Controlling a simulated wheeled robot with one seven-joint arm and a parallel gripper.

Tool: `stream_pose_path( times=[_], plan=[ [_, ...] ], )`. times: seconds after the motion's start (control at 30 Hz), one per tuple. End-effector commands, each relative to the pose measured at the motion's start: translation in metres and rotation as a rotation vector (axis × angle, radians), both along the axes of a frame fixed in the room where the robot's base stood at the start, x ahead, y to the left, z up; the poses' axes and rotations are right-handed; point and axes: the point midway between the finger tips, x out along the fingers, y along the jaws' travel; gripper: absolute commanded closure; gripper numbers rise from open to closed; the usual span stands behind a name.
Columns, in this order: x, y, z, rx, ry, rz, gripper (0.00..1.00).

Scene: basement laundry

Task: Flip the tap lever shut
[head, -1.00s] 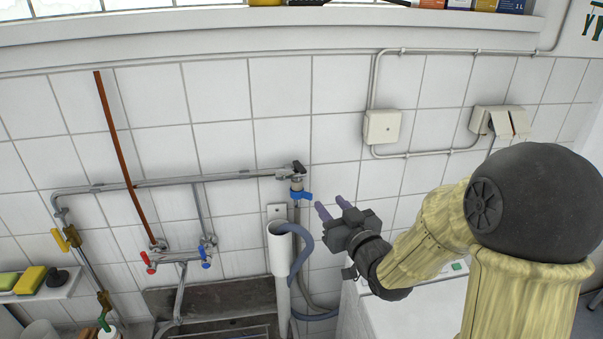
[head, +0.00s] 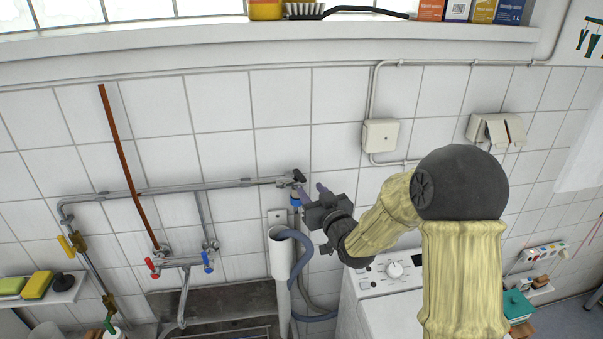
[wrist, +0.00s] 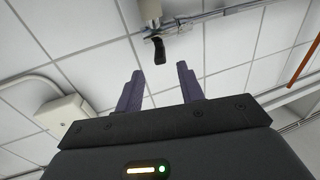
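The tap (head: 290,181) sits at the right end of the grey wall pipe in the head view, with a short black lever (head: 299,175) on it and a blue part (head: 295,199) below. In the wrist view, the black lever (wrist: 160,49) points from the metal fitting toward the gap between my fingers. My gripper (head: 312,188) is just right of the tap. Its two purple fingers are apart and empty in the wrist view (wrist: 160,68). The lever appears beyond the fingertips; contact is not visible. One finger partly overlaps the tap area in the head view.
A grey drain hose (head: 303,255) and white standpipe (head: 281,262) are below the tap. A mixer with red and blue handles (head: 181,262) is left, above the sink. A washing machine (head: 372,305) stands below my arm. A white wall box (head: 381,134) is upper right.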

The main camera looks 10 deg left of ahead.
Motion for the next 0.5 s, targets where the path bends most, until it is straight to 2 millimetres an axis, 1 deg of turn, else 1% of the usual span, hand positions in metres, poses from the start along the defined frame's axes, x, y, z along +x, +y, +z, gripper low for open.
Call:
stream_pose_path(
  times=[0.03, 0.3, 0.5],
  plan=[
    [0.008, 0.005, 0.003, 0.001, 0.0, 0.001, 0.62],
    [0.045, 0.026, 0.003, 0.0, 0.0, 0.0, 0.62],
    [0.062, 0.035, 0.001, 0.0, 0.0, 0.0, 0.62]
  ],
)
